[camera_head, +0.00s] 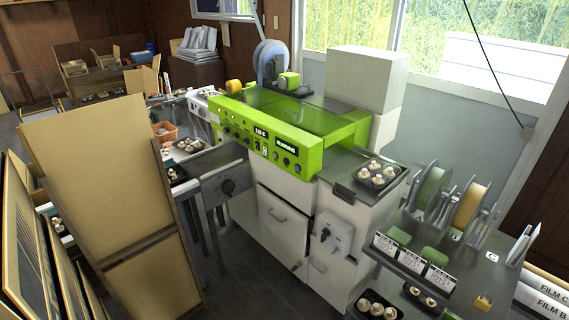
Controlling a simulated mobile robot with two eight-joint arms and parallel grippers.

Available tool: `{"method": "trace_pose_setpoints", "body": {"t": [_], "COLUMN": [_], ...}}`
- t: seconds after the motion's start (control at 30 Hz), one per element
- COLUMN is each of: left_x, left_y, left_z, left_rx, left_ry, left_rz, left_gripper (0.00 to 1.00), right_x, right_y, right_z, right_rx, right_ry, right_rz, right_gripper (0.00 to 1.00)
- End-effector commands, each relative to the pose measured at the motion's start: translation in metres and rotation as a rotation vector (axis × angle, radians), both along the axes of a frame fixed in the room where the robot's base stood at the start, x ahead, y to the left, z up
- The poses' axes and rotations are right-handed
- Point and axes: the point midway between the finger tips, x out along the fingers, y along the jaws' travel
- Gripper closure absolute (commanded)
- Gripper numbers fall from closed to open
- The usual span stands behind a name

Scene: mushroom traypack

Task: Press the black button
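A bright green packing machine (318,155) stands in the middle of the view. Its sloped front panel carries several small dark round controls and two dark displays (286,146). The controls are too small for me to tell which is the black button. A white switch unit (330,236) is on the machine's lower right front. Neither of my grippers is in view.
A black tray of mushrooms (367,184) sits on the machine's right side surface. Tall tan boards (88,165) stand at the left front. A shelf with film rolls (468,205) and label cards (411,261) is at the right. Dark floor (235,290) shows in front.

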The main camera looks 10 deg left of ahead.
Motion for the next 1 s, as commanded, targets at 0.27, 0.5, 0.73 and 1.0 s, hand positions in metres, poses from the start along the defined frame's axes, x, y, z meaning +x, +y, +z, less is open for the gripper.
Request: {"method": "trace_pose_setpoints", "body": {"t": [0.27, 0.5, 0.73, 1.0], "left_x": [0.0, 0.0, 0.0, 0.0], "left_y": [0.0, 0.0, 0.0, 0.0], "left_z": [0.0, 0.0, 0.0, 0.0], "left_rx": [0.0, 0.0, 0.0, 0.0], "left_ry": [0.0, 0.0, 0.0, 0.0], "left_rz": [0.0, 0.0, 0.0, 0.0], "left_gripper": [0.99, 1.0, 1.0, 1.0], "right_x": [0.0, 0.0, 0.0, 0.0], "right_y": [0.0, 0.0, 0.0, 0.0], "right_z": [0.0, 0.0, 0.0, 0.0], "right_rx": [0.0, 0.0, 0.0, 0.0], "right_ry": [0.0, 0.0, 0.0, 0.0], "right_rz": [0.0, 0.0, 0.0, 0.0], "right_gripper": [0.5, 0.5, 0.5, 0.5]}}
